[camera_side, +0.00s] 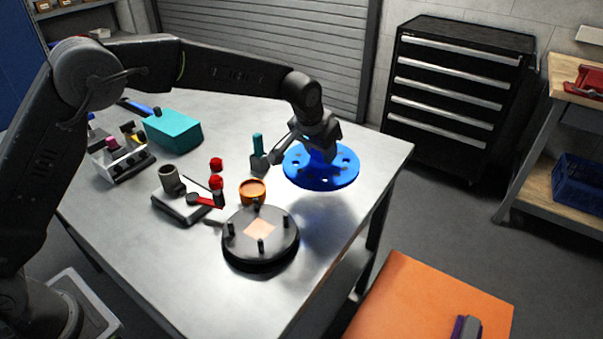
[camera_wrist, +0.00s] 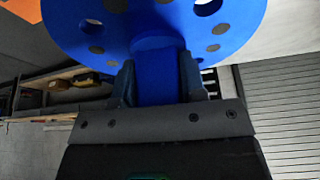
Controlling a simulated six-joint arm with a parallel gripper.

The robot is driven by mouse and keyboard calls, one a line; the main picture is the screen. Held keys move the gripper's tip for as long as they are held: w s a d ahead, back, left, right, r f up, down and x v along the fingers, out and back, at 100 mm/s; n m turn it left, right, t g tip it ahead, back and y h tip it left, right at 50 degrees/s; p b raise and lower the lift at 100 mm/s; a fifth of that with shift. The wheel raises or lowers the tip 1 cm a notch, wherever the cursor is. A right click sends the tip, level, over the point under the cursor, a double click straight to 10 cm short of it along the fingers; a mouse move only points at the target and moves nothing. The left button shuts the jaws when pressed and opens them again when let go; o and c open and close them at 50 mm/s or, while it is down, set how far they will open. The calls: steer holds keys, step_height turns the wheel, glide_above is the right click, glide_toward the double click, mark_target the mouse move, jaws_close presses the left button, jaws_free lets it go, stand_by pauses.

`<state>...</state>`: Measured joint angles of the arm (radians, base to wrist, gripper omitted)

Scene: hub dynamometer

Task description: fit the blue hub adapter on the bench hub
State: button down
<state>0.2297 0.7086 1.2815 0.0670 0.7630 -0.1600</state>
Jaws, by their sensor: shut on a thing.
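The blue hub adapter (camera_side: 322,168) is a round disc with several holes and a central boss. My gripper (camera_side: 318,142) is shut on its boss and holds it above the table, with a shadow beneath. In the wrist view the adapter (camera_wrist: 150,22) fills the top, and my gripper's fingers (camera_wrist: 157,82) sit on both sides of the blue boss. The bench hub (camera_side: 260,237) is a black round disc with several upright studs and a copper-coloured square in its middle. It stands on the table, nearer the camera and left of the adapter, apart from it.
On the metal table (camera_side: 215,265), an orange cup (camera_side: 252,191), a teal-handled tool (camera_side: 258,150), red-tipped items (camera_side: 216,182) and a small grey stand (camera_side: 180,207) sit near the hub. A teal box (camera_side: 173,131) is farther back. An orange surface (camera_side: 420,300) lies front right.

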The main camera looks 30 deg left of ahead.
steer(key=s+m+h, duration=0.1)
steer(key=s+m, duration=0.1)
steer(key=s+a+r+m+h, duration=0.1)
steer(key=s+m, duration=0.2)
steer(key=s+a+r+m+g, duration=0.1)
steer(key=s+m, duration=0.1)
steer(key=shift+s+a+r+h, duration=0.15)
steer(key=shift+s+h, duration=0.25)
steer(key=s+a+r+m+g+h, duration=0.1)
steer(key=s+r+m+g, duration=0.15)
steer(key=s+m, duration=0.75)
steer(key=shift+g, duration=0.45)
steer(key=shift+s+a+f, duration=0.1)
steer(key=shift+f, duration=1.6)
steer(key=shift+s+a+f, duration=0.1)
steer(key=shift+f, duration=1.55)
steer(key=shift+f, duration=2.45)
steer(key=c, duration=0.6)
jaws_free()
steer(key=shift+s, duration=0.1)
steer(key=v, duration=1.3)
steer(key=shift+a+r, duration=0.25)
steer(key=shift+r, duration=0.1)
